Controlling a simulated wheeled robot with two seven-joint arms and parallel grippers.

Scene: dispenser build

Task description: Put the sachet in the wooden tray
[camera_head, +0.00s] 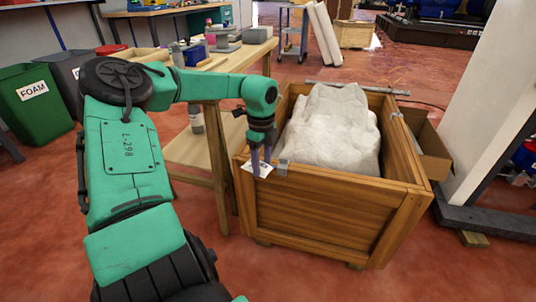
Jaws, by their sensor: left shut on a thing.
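My left gripper (261,167) points down at the near left corner of a big wooden crate. It is shut on a small white sachet (250,167) with dark print, at about the height of the crate's rim. I cannot tell whether the sachet touches the crate. A low, light wooden tray (146,55) shows in part on the workbench at upper left, behind my left arm. The arm hides some of it, and its inside is hard to see. My right gripper is not in view.
The wooden crate (330,213) holds a large white, lumpy bag (331,130). The workbench (232,59) carries a grey device and small items. A green FOAM bin (35,107) stands at left, and a cardboard box (430,150) is right of the crate. Red floor in front is clear.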

